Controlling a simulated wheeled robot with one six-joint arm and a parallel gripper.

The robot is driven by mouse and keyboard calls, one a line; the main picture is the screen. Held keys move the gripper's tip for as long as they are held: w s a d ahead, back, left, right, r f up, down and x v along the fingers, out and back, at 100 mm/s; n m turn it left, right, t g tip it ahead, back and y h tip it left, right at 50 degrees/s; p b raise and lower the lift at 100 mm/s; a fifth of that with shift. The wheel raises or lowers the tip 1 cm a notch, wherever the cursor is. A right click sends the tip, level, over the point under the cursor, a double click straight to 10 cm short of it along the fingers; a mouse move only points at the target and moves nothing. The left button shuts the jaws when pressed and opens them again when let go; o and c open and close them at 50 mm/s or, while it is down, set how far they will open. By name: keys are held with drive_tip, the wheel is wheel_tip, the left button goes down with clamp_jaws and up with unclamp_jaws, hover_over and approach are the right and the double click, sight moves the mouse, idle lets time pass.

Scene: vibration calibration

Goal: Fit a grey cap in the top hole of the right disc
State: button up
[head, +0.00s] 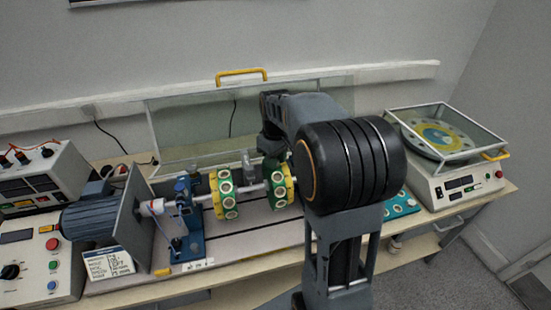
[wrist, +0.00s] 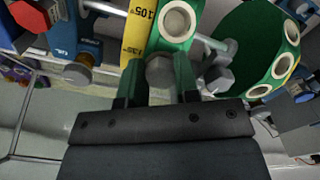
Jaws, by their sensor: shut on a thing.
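My gripper (wrist: 158,78) is shut on a grey cap (wrist: 160,71), held between its two green fingers. In the wrist view the cap is close beside a green disc (wrist: 158,43) with a yellow scale band and a white-ringed hole; whether they touch is unclear. Another green disc (wrist: 240,45) with several white-ringed holes is to the right. In the head view, the right disc (head: 272,171) and the left disc (head: 221,194) sit on one shaft. My arm covers the area just right of the right disc. I cannot tell which disc the cap is beside.
A blue support (head: 188,220) and a motor (head: 92,219) stand left of the discs. A clear guard (head: 190,125) with a yellow handle is behind them. A teal tray (head: 402,207) is partly behind my arm. A balance machine (head: 455,185) stands at the right.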

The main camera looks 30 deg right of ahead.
drive_tip(key=shift+f, duration=0.25)
drive_tip(key=o, duration=0.9)
drive_tip(key=shift+o, duration=0.2)
drive_tip(key=shift+r, duration=0.1)
wheel_tip(320, 180, up, 14)
drive_tip(key=shift+s+f, duration=0.1)
drive_tip(key=shift+f, duration=0.1)
